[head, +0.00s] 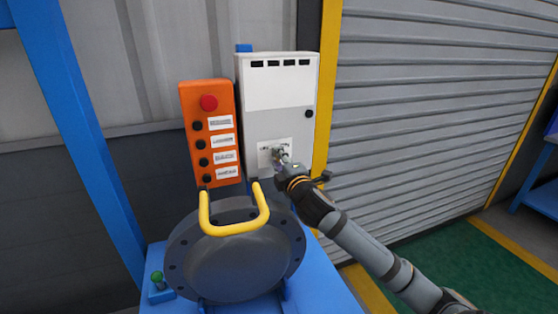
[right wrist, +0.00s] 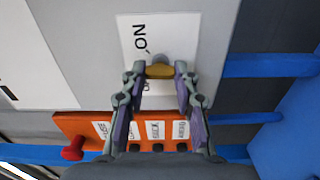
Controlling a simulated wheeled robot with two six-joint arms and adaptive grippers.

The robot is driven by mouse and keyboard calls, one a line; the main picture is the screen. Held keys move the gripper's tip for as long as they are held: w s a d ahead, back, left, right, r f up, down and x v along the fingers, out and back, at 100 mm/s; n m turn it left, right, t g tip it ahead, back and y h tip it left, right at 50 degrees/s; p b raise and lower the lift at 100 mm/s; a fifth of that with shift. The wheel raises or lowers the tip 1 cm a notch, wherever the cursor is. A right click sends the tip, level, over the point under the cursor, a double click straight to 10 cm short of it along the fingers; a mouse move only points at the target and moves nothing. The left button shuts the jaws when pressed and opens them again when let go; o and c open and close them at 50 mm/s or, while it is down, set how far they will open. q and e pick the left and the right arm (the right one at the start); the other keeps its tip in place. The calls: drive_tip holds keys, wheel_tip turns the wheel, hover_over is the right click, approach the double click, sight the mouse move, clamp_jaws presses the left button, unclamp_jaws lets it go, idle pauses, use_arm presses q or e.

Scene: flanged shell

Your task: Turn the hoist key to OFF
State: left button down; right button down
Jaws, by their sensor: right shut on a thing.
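The hoist key (right wrist: 160,71) shows in the right wrist view as a small yellow-brass piece on a grey round lock. My right gripper (right wrist: 160,75) is shut on it, one fingertip at each side. A white label (right wrist: 155,25) behind the lock reads ON with a line beside it; the rest of its text is hidden or unreadable. In the head view my right gripper (head: 280,156) is at the label on the lower front of the light grey cabinet (head: 275,122), and its fingers hide the key. My left gripper is not in view.
An orange button box (head: 208,135) with a red button stands left of the cabinet. A dark flanged shell (head: 235,265) with a yellow handle (head: 236,229) sits below on a blue stand. A green-topped lever (head: 157,278) is at lower left. A shutter fills the right.

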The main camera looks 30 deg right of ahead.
drive_tip(key=shift+f+n+p, duration=0.1)
drive_tip(key=shift+n+p, duration=3.2)
drive_tip(key=shift+n, duration=1.4)
drive_tip(key=c, duration=1)
unclamp_jaws()
